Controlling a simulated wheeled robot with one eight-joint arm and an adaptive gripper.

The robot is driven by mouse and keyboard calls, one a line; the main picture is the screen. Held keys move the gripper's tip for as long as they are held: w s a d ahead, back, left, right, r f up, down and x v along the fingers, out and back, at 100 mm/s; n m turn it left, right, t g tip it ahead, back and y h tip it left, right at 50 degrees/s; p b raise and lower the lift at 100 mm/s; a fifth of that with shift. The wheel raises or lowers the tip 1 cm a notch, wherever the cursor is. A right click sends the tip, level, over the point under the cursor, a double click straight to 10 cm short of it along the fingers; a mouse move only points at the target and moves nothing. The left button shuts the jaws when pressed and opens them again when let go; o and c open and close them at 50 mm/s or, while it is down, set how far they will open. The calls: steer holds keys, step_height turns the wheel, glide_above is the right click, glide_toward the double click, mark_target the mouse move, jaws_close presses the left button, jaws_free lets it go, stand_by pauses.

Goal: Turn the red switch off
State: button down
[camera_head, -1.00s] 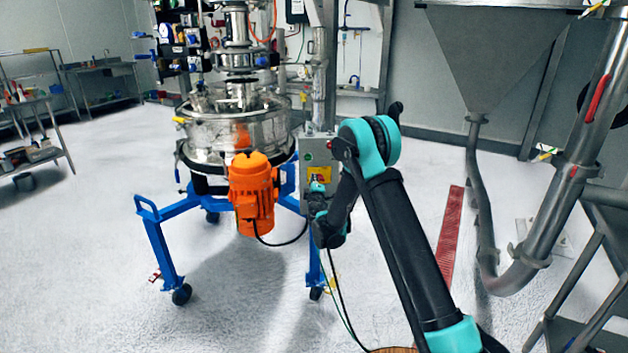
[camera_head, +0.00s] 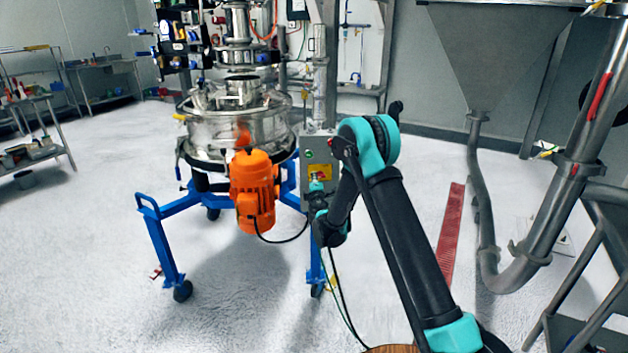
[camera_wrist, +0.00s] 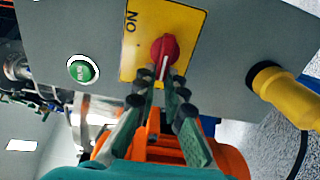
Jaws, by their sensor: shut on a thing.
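The red switch (camera_wrist: 164,52) is a round knob with a pale pointer line, on a yellow plate (camera_wrist: 188,25) marked ON at its upper left. In the wrist view the pointer line runs downward, away from the ON mark. My gripper (camera_wrist: 163,80) is shut on the red switch, with one finger on each side of its lower part. In the head view my gripper (camera_head: 318,187) is at the yellow plate (camera_head: 320,170) on the front of the grey control box (camera_head: 307,190); the switch itself is hidden there.
A green button (camera_wrist: 83,71) sits left of the plate, and a yellow cable plug (camera_wrist: 283,92) is at the right. The orange motor (camera_head: 254,190) stands just left of the box, under the steel sifter (camera_head: 225,128). The blue wheeled frame (camera_head: 165,245) surrounds it. Open floor lies in front.

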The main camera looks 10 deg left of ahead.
steer(key=c, duration=1.6)
jaws_free()
steer(key=shift+d, duration=0.1)
steer(key=v, duration=0.7)
steer(key=shift+s, duration=0.25)
